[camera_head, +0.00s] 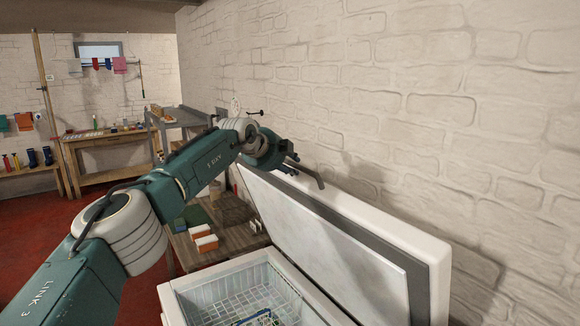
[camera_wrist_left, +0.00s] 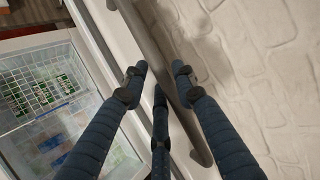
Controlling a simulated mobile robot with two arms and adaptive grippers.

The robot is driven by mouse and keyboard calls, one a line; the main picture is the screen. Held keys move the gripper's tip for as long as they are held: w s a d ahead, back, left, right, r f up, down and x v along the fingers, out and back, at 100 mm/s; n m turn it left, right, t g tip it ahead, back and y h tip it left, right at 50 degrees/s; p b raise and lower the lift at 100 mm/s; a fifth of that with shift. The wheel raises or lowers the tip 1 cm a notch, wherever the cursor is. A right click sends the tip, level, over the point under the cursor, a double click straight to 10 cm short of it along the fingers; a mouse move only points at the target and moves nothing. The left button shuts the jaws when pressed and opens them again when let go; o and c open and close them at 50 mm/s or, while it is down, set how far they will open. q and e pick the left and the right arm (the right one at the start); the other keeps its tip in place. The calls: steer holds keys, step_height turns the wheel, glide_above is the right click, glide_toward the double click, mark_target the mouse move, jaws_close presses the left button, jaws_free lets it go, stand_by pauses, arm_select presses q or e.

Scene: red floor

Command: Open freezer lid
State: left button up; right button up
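The white freezer lid (camera_head: 345,262) is raised and tilted back toward the brick wall, with its grey inner face showing. The freezer body (camera_head: 185,296) below is open on top. A grey bar handle (camera_head: 308,174) stands out at the lid's upper far edge. My left gripper (camera_head: 284,168) is up at this edge, beside the handle. In the left wrist view the handle (camera_wrist_left: 166,58) runs between the spread fingers of my left gripper (camera_wrist_left: 158,74), which are apart and not closed on it. Whether a finger touches it is unclear. My right gripper is out of view.
A white wire basket (camera_head: 245,290) hangs in the freezer, with packages inside. A wooden table (camera_head: 225,246) with boxes stands beyond the freezer. The brick wall (camera_head: 420,110) is close behind the lid. Red floor (camera_head: 35,240) is clear at the left.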

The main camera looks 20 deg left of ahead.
arm_select(q)
steer(key=shift+s+a+r, duration=0.1)
steer(key=shift+s+r, duration=0.25)
steer(key=v, duration=1.1)
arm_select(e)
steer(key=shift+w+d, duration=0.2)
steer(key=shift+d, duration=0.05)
arm_select(q)
steer(key=shift+s+f, duration=0.1)
steer(key=shift+f, duration=0.05)
steer(key=shift+f, duration=0.1)
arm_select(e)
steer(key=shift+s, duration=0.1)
